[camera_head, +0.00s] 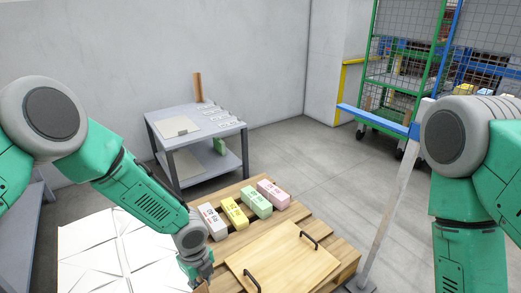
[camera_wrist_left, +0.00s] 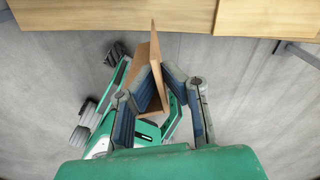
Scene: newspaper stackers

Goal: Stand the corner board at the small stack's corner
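A brown L-shaped corner board (camera_wrist_left: 155,52) stands between the fingers of my left gripper (camera_wrist_left: 160,82) in the left wrist view. The fingers close on its two sides. In the head view my left gripper (camera_head: 201,270) points down beside the pallet's left front, and only a small brown edge shows below it. My right arm comes in at the right, but its gripper is out of view. I cannot tell which pile is the small stack; white folded sheets (camera_head: 95,250) lie at the lower left.
A wooden pallet (camera_head: 335,250) carries several coloured blocks (camera_head: 233,213) and a wooden board with black handles (camera_head: 283,262). Behind it is a grey two-level table (camera_head: 228,126) with an upright brown strip (camera_head: 198,87). A green mesh rack (camera_head: 375,75) stands back right. The floor right of the table is clear.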

